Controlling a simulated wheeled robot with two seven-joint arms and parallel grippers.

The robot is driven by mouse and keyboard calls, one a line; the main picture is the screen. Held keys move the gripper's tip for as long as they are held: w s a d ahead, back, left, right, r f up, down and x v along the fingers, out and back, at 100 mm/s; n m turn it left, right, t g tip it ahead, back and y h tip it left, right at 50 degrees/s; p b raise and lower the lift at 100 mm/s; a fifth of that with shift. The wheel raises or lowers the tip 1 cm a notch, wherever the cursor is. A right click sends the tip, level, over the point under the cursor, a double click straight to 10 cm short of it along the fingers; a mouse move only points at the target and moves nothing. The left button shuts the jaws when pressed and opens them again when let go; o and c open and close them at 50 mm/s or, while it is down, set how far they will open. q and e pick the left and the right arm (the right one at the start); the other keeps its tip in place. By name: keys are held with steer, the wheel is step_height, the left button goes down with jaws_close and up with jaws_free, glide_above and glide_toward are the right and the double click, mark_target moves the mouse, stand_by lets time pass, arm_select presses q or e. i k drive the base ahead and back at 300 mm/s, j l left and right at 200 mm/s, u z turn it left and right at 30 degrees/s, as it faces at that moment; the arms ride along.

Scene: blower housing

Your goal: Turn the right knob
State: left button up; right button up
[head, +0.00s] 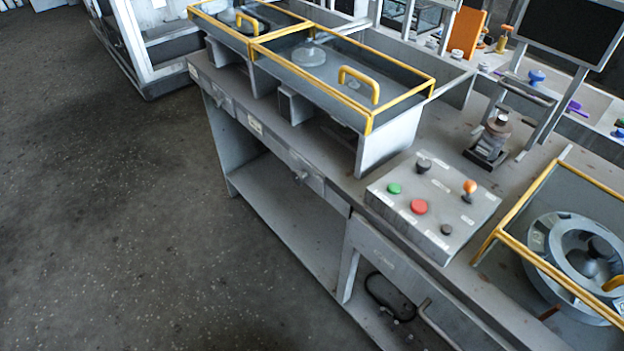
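A grey control box (430,213) sits on the workbench (345,185) in the head view, right of centre. On its top are a green button (394,188), a red button (419,206), a dark knob (424,164) at the back, an orange-topped knob (469,187) toward the right and a small black knob or button (446,229) near the front edge. The labels are too small to read, so I cannot tell which one is named the right knob. Neither of my grippers shows in this view, and nothing touches the controls.
Yellow-framed covers (403,68) stand on the bench behind the box. A round grey housing (578,258) under another yellow frame is to its right. A small metal fixture (490,143) and a dark monitor (575,25) are behind. The floor (120,200) at left is clear.

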mark_target(298, 177)
steer(key=j+z, duration=0.2)
steer(key=z, duration=0.15)
steer(key=i+j+z, duration=0.1)
steer(key=j+z, duration=0.4)
steer(key=z, duration=0.2)
steer(key=j+z, duration=0.15)
steer(key=j, duration=0.35)
steer(key=k+j+z, duration=0.15)
steer(key=j, duration=0.4)
steer(key=j+z, duration=0.15)
steer(key=j, duration=0.35)
steer(key=k+j+z, duration=0.15)
steer(key=j, duration=0.35)
steer(key=k+j, duration=0.1)
steer(key=j, duration=0.3)
steer(key=k+j, duration=0.1)
steer(key=j, duration=0.25)
steer(key=k+j, duration=0.1)
steer(key=j, duration=0.3)
